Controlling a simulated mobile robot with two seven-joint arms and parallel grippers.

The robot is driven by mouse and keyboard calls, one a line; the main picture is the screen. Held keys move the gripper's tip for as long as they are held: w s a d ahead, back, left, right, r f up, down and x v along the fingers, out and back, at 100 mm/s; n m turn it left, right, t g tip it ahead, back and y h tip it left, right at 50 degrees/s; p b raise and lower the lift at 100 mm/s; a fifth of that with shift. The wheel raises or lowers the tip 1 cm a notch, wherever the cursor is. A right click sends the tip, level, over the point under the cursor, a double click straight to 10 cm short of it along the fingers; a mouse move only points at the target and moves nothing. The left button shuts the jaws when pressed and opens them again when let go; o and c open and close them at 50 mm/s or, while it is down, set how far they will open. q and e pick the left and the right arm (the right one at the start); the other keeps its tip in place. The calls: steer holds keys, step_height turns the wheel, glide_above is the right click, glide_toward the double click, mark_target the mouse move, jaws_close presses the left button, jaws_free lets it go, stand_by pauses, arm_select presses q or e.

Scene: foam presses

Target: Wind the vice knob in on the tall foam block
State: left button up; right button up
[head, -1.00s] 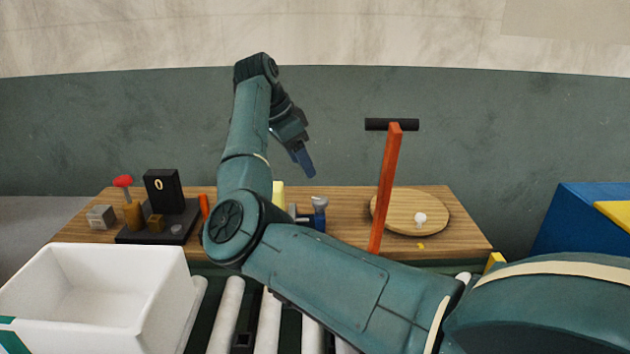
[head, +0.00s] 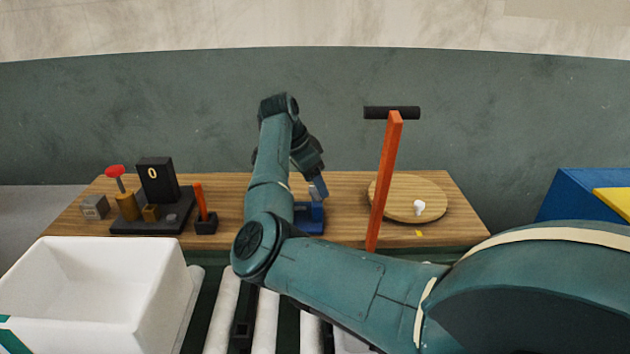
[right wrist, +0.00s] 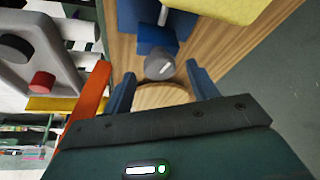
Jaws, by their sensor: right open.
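The blue vice (head: 309,218) stands on the wooden bench, partly hidden behind my right arm. In the right wrist view, its round grey knob (right wrist: 159,67) sits at the end of a spindle, in front of the blue vice body (right wrist: 157,38). A yellow foam block (right wrist: 215,10) shows beyond it at the top edge; my arm hides the foam in the head view. My right gripper (head: 319,188) is open, just above the vice. Its blue fingers (right wrist: 160,74) stand one on each side of the knob, with gaps visible. My left gripper is out of view.
An orange lever with a black handle (head: 391,112) stands right of the vice, before a round wooden board (head: 432,196). A black stand (head: 157,180) is at the left. A white bin (head: 105,285) and rollers lie in front.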

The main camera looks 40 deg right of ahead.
steer(key=shift+d+f, duration=0.25)
steer(key=shift+f, duration=0.3)
steer(key=c, duration=1)
